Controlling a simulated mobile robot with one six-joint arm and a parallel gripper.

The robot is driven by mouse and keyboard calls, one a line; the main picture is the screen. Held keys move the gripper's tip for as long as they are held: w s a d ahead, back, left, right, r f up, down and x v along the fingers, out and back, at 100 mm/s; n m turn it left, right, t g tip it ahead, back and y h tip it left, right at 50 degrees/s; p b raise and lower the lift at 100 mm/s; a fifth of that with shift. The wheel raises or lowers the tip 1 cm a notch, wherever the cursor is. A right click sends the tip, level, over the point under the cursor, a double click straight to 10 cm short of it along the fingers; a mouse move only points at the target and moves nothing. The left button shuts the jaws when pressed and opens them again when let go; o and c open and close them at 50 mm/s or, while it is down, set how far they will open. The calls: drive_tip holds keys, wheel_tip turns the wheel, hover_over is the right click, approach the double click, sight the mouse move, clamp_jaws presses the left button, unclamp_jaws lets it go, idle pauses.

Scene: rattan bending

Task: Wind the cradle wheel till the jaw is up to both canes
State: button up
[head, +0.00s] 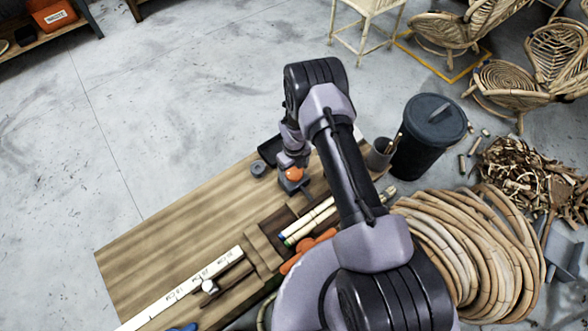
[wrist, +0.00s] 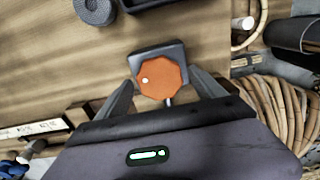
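The orange eight-sided wheel (wrist: 163,83) has a white dot near its left edge and sits on a grey block (wrist: 146,52). It also shows in the head view (head: 293,174), just under my gripper. My gripper (wrist: 160,77) is open, with one finger on each side of the wheel and small gaps to it. In the head view, two pale canes (head: 308,218) with coloured ends lie side by side by dark brown wooden blocks (head: 277,222). I cannot tell from here how near the jaw is to the canes. My arm hides part of that area.
A white measuring strip (head: 185,290) lies along the bench (head: 170,235). Orange-red handles (head: 303,253) lie near the canes. A round grey piece (head: 258,169) and a dark tray (head: 270,149) are at the far edge. A coiled cane bundle (head: 480,245) and black bin (head: 428,135) stand right.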

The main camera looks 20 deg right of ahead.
wheel_tip(320, 180, up, 17)
drive_tip(key=p, duration=0.7)
drive_tip(key=shift+r, duration=0.2)
wheel_tip(320, 180, up, 13)
drive_tip(key=n+t, duration=0.1)
drive_tip(key=n, duration=0.3)
hover_over(294, 172)
drive_tip(key=w, duration=0.1)
drive_tip(key=s+a+r+n+t, duration=0.1)
drive_tip(key=s+r+n, duration=0.25)
drive_tip(key=r, duration=0.45)
drive_tip(key=s+r+n+t, duration=0.15)
drive_tip(key=r+n, duration=0.25)
drive_tip(key=r, duration=0.4)
drive_tip(key=s+a+r+n, duration=0.1)
drive_tip(key=s+r+n, duration=0.3)
drive_tip(key=s, duration=0.3)
drive_tip(key=s+a+r+n+t+y, duration=0.1)
drive_tip(key=s+r+n, duration=0.3)
drive_tip(key=s+n, duration=0.2)
drive_tip(key=s+a+r+n+t+y, duration=0.1)
drive_tip(key=s+r+n, duration=0.4)
drive_tip(key=s, duration=0.3)
drive_tip(key=shift+s+n, duration=0.2)
drive_tip(key=shift+n, duration=0.15)
